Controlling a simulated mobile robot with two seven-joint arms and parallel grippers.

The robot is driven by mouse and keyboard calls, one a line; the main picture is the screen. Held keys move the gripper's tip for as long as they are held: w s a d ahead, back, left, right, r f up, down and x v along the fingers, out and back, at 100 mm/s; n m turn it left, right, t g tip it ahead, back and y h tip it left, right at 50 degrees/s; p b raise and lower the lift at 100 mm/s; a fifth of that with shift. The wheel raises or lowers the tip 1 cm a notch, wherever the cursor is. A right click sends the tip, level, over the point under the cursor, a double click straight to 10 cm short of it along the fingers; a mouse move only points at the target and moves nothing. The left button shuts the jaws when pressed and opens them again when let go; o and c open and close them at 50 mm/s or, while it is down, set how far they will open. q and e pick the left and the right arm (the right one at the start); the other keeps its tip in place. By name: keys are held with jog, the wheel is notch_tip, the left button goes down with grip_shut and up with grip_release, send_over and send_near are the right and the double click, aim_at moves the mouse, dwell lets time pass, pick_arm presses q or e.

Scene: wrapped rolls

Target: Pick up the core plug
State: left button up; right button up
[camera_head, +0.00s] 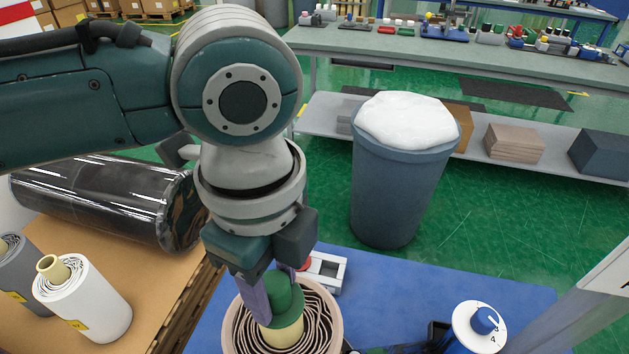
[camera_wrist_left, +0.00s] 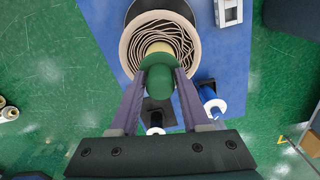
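The core plug (camera_head: 285,293) is a green rounded knob with a wider collar. It sits upright at the pale core in the middle of a coiled wrapped roll (camera_head: 332,316), whose round tan rim stands on the blue mat. My left gripper (camera_head: 279,288) points down with its purple fingers on either side of the plug, seemingly against it. In the left wrist view the green plug (camera_wrist_left: 160,80) fills the space between the fingertips, and the coil (camera_wrist_left: 138,48) shows beyond it. The lower part of the plug is hidden. My right gripper is not in view.
A white dial with a blue knob (camera_head: 486,320) stands at the lower right. A grey bracket (camera_head: 331,268) lies just behind the roll. A grey bin (camera_head: 388,190) stands beyond the blue mat (camera_head: 400,280).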

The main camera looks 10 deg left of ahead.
pick_arm(q)
grip_shut()
dwell(0.3)
